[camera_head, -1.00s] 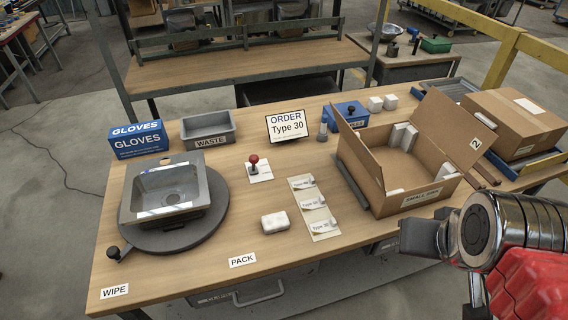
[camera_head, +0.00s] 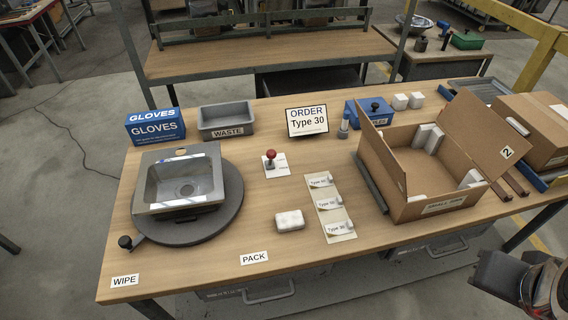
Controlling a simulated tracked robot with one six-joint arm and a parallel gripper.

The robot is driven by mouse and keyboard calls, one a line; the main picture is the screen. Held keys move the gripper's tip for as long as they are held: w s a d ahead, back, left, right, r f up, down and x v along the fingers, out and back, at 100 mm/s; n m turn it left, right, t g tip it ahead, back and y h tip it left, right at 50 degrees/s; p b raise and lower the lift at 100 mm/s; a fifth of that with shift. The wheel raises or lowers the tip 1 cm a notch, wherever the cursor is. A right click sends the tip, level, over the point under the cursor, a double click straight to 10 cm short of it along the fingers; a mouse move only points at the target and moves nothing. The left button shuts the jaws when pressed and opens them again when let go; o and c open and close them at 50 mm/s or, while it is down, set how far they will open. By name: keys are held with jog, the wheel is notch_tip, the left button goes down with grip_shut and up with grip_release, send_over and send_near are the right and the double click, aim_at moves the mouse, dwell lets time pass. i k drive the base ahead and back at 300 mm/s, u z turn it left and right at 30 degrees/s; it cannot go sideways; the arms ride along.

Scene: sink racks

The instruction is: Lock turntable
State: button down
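The round dark turntable (camera_head: 228,212) lies on the left part of the wooden table. A grey metal sink (camera_head: 184,178) sits on it. A lever with a black knob (camera_head: 125,241) sticks out from the turntable's front left edge; I cannot tell whether it is locked. My gripper (camera_head: 482,268) is only partly in view at the lower right corner, off the table's front edge and far from the turntable. Its fingers cannot be made out clearly, so its opening is unclear.
An open cardboard box (camera_head: 425,205) stands on the right. A red-knobbed stamp (camera_head: 270,158), a white block (camera_head: 290,220), a label sheet (camera_head: 331,204), a waste bin (camera_head: 226,120) and a glove box (camera_head: 155,127) are on the table. The front strip near PACK is clear.

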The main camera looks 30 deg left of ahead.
aim_at(271, 154)
jog(key=z, duration=0.1)
jog(key=k, duration=1.05)
jog(key=u, duration=2.05)
jog(key=i, duration=1)
jog(key=u, duration=0.1)
